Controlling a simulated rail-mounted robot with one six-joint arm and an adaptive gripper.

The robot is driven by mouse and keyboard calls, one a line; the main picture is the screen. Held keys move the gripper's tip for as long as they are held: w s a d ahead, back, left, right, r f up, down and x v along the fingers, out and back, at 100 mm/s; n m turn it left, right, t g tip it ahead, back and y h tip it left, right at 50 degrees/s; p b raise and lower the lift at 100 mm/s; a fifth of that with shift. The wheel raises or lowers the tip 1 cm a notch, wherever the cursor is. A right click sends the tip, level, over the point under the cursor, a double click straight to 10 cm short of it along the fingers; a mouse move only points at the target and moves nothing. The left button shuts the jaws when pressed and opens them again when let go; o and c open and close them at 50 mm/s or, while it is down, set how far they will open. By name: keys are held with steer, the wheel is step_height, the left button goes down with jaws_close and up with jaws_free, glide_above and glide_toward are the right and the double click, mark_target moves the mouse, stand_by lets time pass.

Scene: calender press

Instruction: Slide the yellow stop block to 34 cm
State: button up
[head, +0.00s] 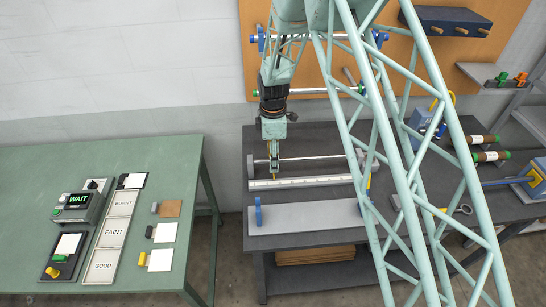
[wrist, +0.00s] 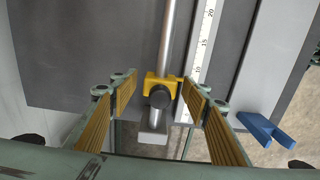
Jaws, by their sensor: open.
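The yellow stop block (wrist: 154,82) sits on a round metal rod (wrist: 176,40) in the wrist view, with a dark round knob (wrist: 160,97) on its near side. In the head view my gripper (head: 273,160) is low at the left end of the scale (head: 310,182); the block is not clearly visible there.
A blue bracket (head: 258,212) stands on a pale plate (head: 310,217) in front of the scale; it shows right in the wrist view (wrist: 265,130). A green table (head: 150,150) at left holds a WAIT display (head: 79,200) and cards. A pale green lattice crosses the head view's right half.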

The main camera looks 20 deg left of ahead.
mark_target(303, 158)
steer(key=shift+c, duration=0.2)
steer(key=c, duration=1)
steer(key=shift+o, duration=0.2)
steer(key=shift+d, duration=0.1)
steer(key=shift+w+d+b, duration=0.4)
steer(key=shift+w+d, duration=0.35)
steer(key=shift+d, duration=1.05)
steer(key=shift+w+d+b, duration=0.4)
steer(key=shift+w+d, duration=0.3)
steer(key=shift+d, duration=1.15)
steer(key=shift+w+d+b, duration=0.4)
steer(key=shift+w+d, duration=0.35)
steer(key=shift+d, duration=1.05)
steer(key=shift+w+d, duration=0.1)
steer(key=shift+d, duration=0.1)
